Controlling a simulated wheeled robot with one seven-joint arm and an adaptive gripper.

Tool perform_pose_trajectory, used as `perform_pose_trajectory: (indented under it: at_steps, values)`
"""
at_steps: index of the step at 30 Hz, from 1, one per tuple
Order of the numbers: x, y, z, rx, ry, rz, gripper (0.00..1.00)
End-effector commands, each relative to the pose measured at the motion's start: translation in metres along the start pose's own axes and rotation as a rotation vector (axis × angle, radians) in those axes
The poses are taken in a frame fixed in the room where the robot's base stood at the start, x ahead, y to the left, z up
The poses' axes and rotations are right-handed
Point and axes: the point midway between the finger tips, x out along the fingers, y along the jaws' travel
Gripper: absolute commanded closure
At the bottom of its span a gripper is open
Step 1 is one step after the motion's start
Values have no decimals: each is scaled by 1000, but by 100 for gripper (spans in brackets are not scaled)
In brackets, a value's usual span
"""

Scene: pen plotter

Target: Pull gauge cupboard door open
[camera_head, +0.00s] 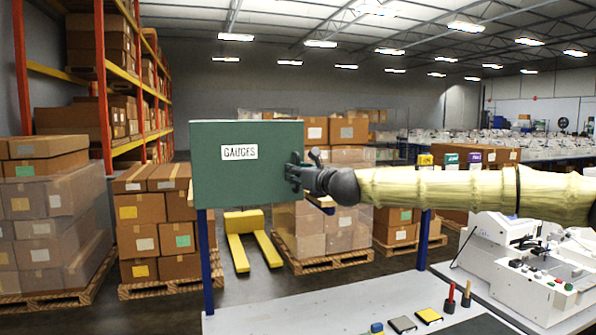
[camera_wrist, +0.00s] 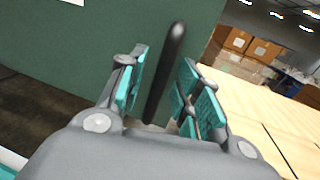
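The gauge cupboard (camera_head: 240,180) is a dark green box with a white "GAUGES" label, set on a raised shelf above the bench. Its green door face (camera_wrist: 75,55) fills the left of the wrist view. No gap at the door's edge can be made out. A dark upright bar handle (camera_wrist: 166,75) stands near the door's right edge. My gripper (camera_head: 293,172) is at that right edge, reaching in from the right. In the wrist view my gripper (camera_wrist: 158,80) is open, its teal-padded fingers on either side of the handle, with space showing on both sides.
Blue posts (camera_head: 206,265) hold the shelf over a pale bench (camera_head: 290,308). A white machine (camera_head: 535,275) stands on the bench at right. Boxes on pallets (camera_head: 160,235) and a yellow pallet jack (camera_head: 240,240) are behind. A light wooden surface (camera_wrist: 265,125) lies right of my fingers.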

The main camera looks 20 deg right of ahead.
Motion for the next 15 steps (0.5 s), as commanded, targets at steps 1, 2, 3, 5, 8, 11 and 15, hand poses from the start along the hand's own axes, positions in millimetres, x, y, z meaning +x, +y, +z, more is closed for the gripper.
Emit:
perform_pose_trajectory:
  at_steps: [1, 2, 3, 5, 8, 11, 15]
  values:
    - [1, 0, 0, 0, 0, 0, 66]
    - [1, 0, 0, 0, 0, 0, 66]
    - [1, 0, 0, 0, 0, 0, 66]
    - [1, 0, 0, 0, 0, 0, 66]
    - [1, 0, 0, 0, 0, 0, 66]
    - [1, 0, 0, 0, 0, 0, 81]
    - [1, 0, 0, 0, 0, 0, 100]
